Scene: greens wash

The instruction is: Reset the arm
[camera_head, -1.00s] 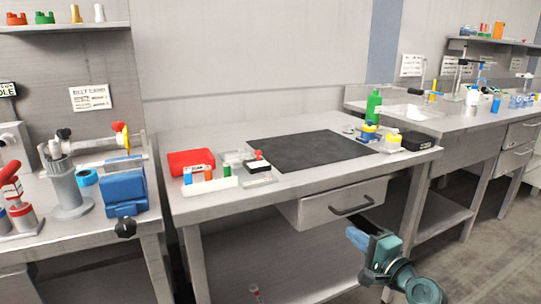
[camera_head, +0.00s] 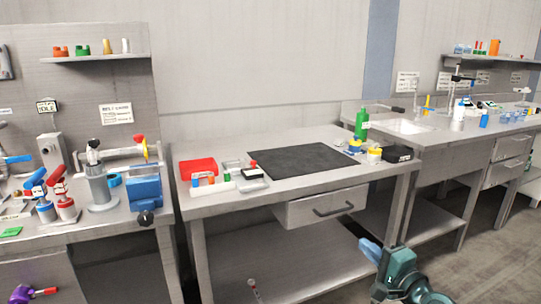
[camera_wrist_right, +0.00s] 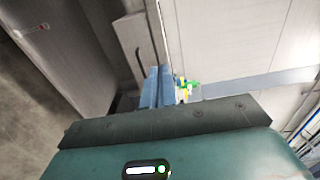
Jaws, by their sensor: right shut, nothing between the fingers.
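My right gripper (camera_head: 369,250) is low in the head view, in front of the middle table (camera_head: 215,207) and below its drawer. Its blue fingers also show in the right wrist view (camera_wrist_right: 159,87); they are together with nothing between them. The right arm is teal and folded, with its wrist at the bottom edge of the head view. It appears clear of the table and drawer. My left gripper is not in view.
A bench with a blue vise (camera_head: 146,190) stands left. A sink bench (camera_head: 440,135) stands right. Floor is open at lower right.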

